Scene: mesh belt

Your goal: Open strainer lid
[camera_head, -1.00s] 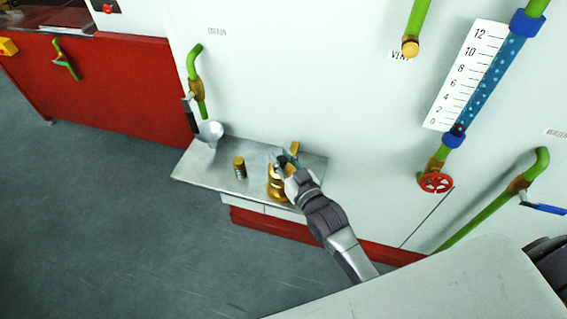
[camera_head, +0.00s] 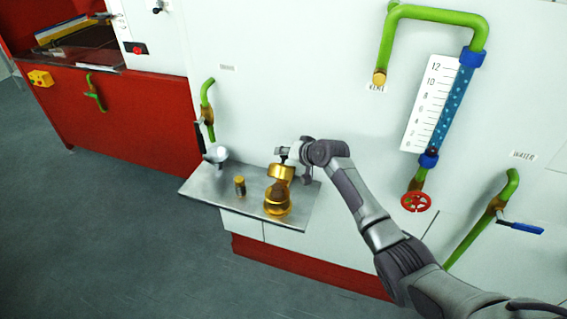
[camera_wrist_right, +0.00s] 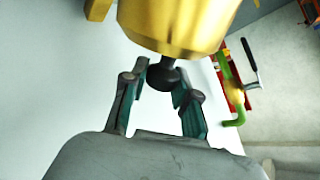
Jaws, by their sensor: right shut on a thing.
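The brass strainer (camera_head: 277,206) stands on the metal shelf, with its dark inside showing at the top. Its brass lid (camera_head: 281,172) is raised above the body on the wall side. I cannot tell whether they are still joined. My right gripper (camera_head: 284,154) is at the lid from the wall side. In the right wrist view, the lid (camera_wrist_right: 180,22) fills the top, and its black knob (camera_wrist_right: 163,75) is between the fingers of my right gripper (camera_wrist_right: 162,88), which is shut on it. My left gripper is not in view.
The metal shelf (camera_head: 205,189) also holds a small brass cylinder (camera_head: 240,186) and a funnel (camera_head: 216,154). A green drain pipe (camera_head: 208,95) with a dark lever is on the wall behind. A red handwheel (camera_head: 416,202) is at right. The floor (camera_head: 120,220) at left is clear.

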